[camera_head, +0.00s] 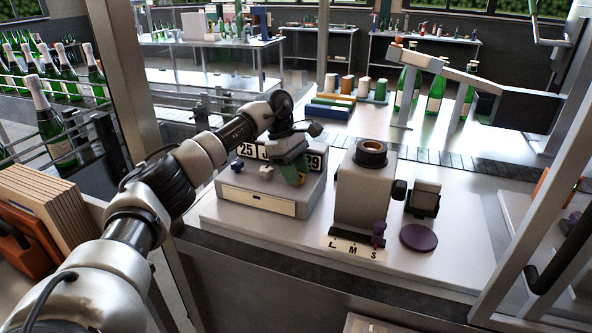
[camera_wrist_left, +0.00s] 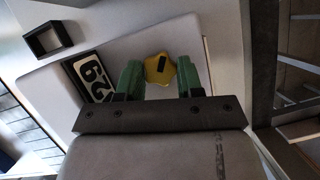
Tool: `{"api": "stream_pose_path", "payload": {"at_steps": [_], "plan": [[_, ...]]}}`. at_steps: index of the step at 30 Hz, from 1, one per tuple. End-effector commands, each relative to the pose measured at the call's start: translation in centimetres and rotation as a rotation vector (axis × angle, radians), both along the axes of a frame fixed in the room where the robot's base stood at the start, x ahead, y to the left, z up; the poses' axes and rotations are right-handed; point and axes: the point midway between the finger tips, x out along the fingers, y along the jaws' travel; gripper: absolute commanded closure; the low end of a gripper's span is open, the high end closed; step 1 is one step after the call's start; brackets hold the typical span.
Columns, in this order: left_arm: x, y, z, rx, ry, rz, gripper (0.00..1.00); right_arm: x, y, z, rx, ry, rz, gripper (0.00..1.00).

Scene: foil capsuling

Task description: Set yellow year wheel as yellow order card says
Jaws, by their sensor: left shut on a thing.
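The date block (camera_head: 257,198) stands on the bench, with white number windows along its top. One window (camera_head: 247,150) reads 25, the middle one is mostly hidden by my gripper, and the year window (camera_head: 313,162) reads 29; it also shows in the left wrist view (camera_wrist_left: 93,77). The yellow year wheel (camera_wrist_left: 159,68) is a lobed knob with a dark mark. My left gripper (camera_head: 297,178) is shut on it, one green finger on each side, as the left wrist view (camera_wrist_left: 160,80) shows. I make out no yellow order card. My right gripper is not in view.
A blue knob (camera_head: 237,167) and a white knob (camera_head: 265,171) sit left of my gripper. Right of the block stand a grey capsule machine (camera_head: 365,190), an L M S label (camera_head: 354,248) and a purple disc (camera_head: 418,238). Green bottles stand behind.

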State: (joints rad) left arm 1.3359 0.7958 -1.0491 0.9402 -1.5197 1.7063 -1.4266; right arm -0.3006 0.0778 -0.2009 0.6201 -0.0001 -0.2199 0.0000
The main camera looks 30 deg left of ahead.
Motion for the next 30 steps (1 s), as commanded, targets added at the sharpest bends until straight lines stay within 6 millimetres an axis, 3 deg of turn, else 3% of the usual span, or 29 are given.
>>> {"api": "stream_pose_path", "payload": {"at_steps": [7,8,12,23,30], "plan": [[0.0,0.0,0.0,0.001,-0.002,-0.002,0.87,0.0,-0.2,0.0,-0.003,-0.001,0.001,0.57],[0.0,0.0,0.0,0.001,-0.002,-0.001,0.59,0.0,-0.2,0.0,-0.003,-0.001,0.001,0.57],[0.0,0.0,0.0,0.001,-0.002,-0.001,0.38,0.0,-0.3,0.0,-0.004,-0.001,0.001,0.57],[0.0,0.2,0.5,0.0,-0.002,0.001,0.38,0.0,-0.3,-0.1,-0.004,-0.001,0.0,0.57],[0.1,1.8,4.3,0.0,-0.007,0.002,0.38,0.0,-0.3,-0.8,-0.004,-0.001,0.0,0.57]]}}
